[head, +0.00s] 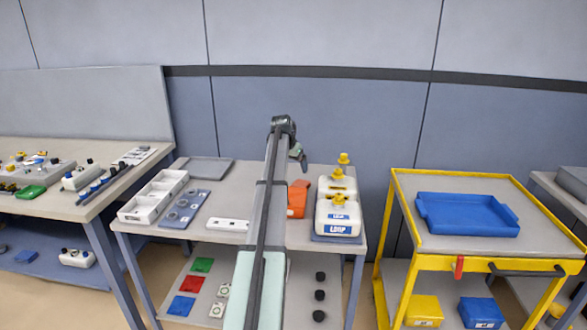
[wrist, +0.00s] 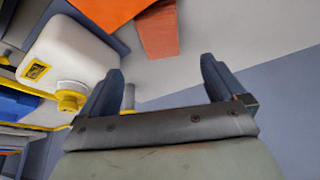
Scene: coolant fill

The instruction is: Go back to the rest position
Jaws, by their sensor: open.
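My gripper (wrist: 160,80) is open in the wrist view, with its two dark fingers apart and nothing between them. In the head view my gripper (head: 300,156) is small, above the table's back part, left of the jugs. A white jug (head: 338,217) labelled LOOP stands at the table's right side, with another white jug (head: 338,186) behind it. Both have yellow caps. A white jug (wrist: 72,50) with a yellow cap (wrist: 70,100) lies to the left of my fingers in the wrist view, apart from them.
An orange object (head: 298,198) is beside the jugs, partly hidden by my arm. A white divided bin (head: 153,196) and grey tray (head: 204,169) occupy the table's left. A yellow cart (head: 405,225) holds a blue tray (head: 466,214). A cluttered bench (head: 100,195) stands further left.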

